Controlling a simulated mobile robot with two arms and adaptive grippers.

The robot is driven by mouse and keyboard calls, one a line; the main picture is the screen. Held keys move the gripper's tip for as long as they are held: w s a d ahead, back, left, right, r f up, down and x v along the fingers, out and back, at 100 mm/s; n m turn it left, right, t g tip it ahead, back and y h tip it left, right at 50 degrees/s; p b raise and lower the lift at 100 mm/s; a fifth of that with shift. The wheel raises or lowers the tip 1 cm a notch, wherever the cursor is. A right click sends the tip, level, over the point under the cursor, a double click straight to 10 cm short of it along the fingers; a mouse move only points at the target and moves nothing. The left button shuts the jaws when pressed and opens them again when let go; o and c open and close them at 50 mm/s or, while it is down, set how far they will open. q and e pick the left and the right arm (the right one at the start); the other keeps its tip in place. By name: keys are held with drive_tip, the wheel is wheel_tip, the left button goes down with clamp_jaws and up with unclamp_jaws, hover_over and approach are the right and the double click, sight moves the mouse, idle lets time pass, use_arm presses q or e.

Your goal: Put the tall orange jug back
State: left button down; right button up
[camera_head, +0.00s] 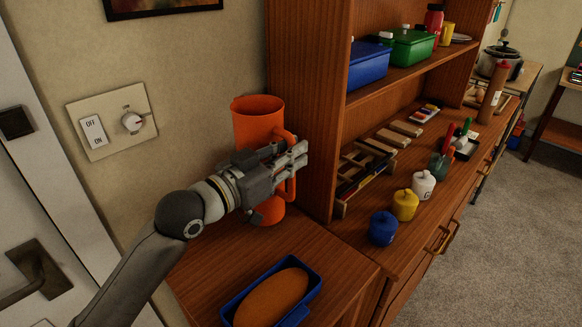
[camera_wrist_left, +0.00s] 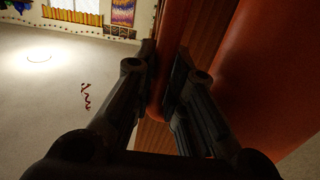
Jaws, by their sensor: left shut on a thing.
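The tall orange jug (camera_head: 258,118) is upright at the back of the low wooden cabinet top (camera_head: 212,268), close to the wall and to the left of the shelf unit. My left gripper (camera_head: 300,154) is shut on the jug's handle, at its upper part. In the left wrist view the handle (camera_wrist_left: 170,60) runs between the two fingers of my left gripper (camera_wrist_left: 165,75), and the jug body (camera_wrist_left: 270,75) fills the right side. I cannot tell whether the jug's base touches the cabinet top. My right gripper is not in view.
A blue tray (camera_head: 231,300) with an orange-brown oval thing stands at the cabinet's front. The shelf unit's side panel (camera_head: 305,90) rises close to the jug's right. Blue, yellow and white lidded pots (camera_head: 382,228) stand on the lower shelf. A switch plate (camera_head: 112,120) is on the wall.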

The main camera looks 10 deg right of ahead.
use_arm(q)
drive_tip(key=shift+w, duration=0.1)
drive_tip(key=f, duration=0.2)
drive_tip(key=shift+w+d+f+p, duration=0.1)
drive_tip(key=shift+w+f+p, duration=0.1)
drive_tip(key=shift+f+p, duration=0.2)
drive_tip(key=shift+f, duration=0.4)
drive_tip(key=c, duration=1.9)
unclamp_jaws()
drive_tip(key=shift+f, duration=0.25)
drive_tip(key=o, duration=0.4)
drive_tip(key=shift+s, duration=0.1)
drive_tip(key=shift+r, duration=0.15)
